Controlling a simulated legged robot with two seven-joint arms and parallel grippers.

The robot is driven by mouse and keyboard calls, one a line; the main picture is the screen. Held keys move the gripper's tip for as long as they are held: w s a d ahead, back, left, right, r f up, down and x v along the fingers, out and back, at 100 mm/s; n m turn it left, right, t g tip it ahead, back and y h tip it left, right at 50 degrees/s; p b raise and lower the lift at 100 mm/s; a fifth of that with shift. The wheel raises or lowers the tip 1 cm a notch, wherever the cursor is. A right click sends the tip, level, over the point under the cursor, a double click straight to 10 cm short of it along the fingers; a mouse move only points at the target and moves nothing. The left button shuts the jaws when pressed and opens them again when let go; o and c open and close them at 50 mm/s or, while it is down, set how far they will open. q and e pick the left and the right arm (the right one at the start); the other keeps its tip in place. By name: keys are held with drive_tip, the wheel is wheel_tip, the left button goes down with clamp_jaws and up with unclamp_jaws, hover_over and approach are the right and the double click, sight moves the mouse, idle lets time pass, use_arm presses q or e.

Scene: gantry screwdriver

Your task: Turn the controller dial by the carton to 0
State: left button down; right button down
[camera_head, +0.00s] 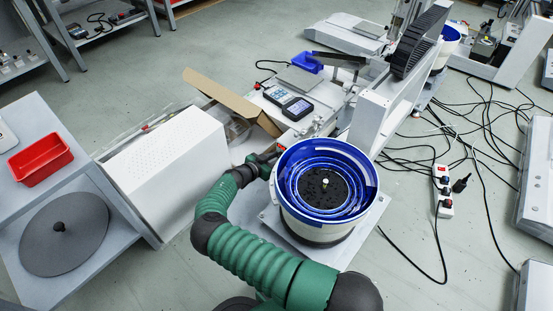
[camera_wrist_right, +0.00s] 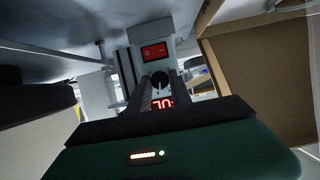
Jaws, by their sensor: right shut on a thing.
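The controller's dial (camera_wrist_right: 160,79) is a dark round knob below a red rocker switch (camera_wrist_right: 154,52) in the right wrist view. A lit red display (camera_wrist_right: 163,103) under it appears to read 70, with its edges partly hidden by the fingers. My right gripper (camera_wrist_right: 161,84) is shut on the dial, one finger on each side. In the head view my right gripper (camera_head: 264,161) reaches in between the carton and the blue bowl feeder, and the controller is hidden there. The open brown carton (camera_head: 232,101) is just beyond; it also shows in the wrist view (camera_wrist_right: 262,75). My left gripper is not in view.
The blue-lined bowl feeder (camera_head: 358,210) stands right of my right gripper. A white perforated box (camera_head: 165,160) is to the left. A red tray (camera_head: 40,160) sits on a grey table farther left. Black cables and a power strip (camera_head: 443,190) lie on the floor at right.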

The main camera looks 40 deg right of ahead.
drive_tip(key=shift+w+n+g, duration=0.15)
drive_tip(key=shift+n+g, duration=0.55)
drive_tip(key=shift+n, duration=0.3)
drive_tip(key=c, duration=1.2)
unclamp_jaws()
drive_tip(key=shift+o, duration=0.2)
drive_tip(key=p+v, duration=0.8)
drive_tip(key=v, duration=0.8)
drive_tip(key=shift+w+a+f, duration=0.15)
drive_tip(key=shift+w+a, duration=0.05)
drive_tip(key=shift+a, duration=0.3)
